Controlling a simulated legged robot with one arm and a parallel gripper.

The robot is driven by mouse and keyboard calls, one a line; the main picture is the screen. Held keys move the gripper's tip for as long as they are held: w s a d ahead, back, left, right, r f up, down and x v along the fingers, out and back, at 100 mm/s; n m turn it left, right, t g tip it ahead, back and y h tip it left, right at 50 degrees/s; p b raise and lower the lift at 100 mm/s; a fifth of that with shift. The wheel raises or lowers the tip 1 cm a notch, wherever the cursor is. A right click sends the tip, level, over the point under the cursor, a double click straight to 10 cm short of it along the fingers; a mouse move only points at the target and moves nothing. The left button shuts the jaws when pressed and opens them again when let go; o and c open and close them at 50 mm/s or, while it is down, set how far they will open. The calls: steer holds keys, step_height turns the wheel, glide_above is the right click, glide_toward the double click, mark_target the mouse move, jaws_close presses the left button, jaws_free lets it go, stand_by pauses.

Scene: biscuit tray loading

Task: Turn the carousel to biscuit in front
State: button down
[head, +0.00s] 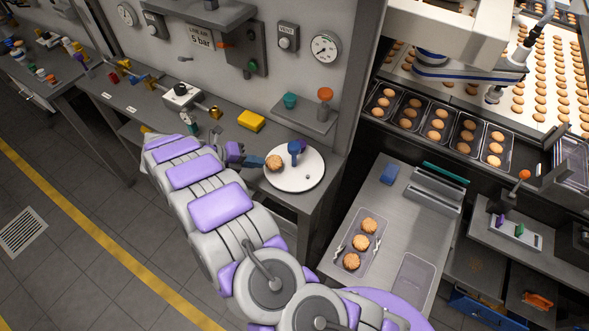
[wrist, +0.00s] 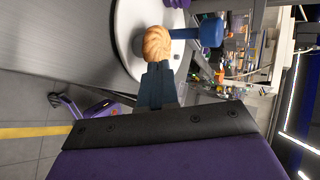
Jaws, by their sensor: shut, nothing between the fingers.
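The carousel is a white round disc (head: 296,180) on the grey bench in the head view; it also shows in the wrist view (wrist: 128,22). A biscuit (head: 274,162) sits on its left part, right by my fingertips; in the wrist view the biscuit (wrist: 157,43) is just beyond them. A blue peg with a round knob (head: 294,147) stands on the disc to the right of the biscuit. A purple piece (head: 305,150) shows behind the peg. My gripper (head: 263,162) is shut and empty at the disc's left edge. I cannot tell whether it touches the biscuit.
A wall shelf (head: 304,117) with a green cup and an orange-topped item hangs behind the carousel. A yellow block (head: 251,121) lies on the bench behind my gripper. A tray (head: 375,240) of three biscuits lies on the steel table at right.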

steer(key=s+g, duration=0.2)
steer(key=s, duration=0.2)
glide_toward(309, 176)
steer(key=shift+m+h, duration=0.3)
steer(key=shift+h, duration=0.1)
step_height(309, 176, down, 4)
steer(key=shift+s+d+f+p, duration=0.1)
steer(key=shift+p, duration=0.2)
steer(key=shift+w+d+t, duration=0.1)
steer(key=shift+d+t, duration=0.05)
steer(key=shift+d, duration=0.45)
steer(key=shift+w+d+t, duration=0.15)
steer(key=shift+d, duration=0.5)
steer(key=shift+w+d, duration=0.1)
steer(key=shift+d, duration=0.55)
steer(key=shift+w+d, duration=0.1)
steer(key=shift+w, duration=0.05)
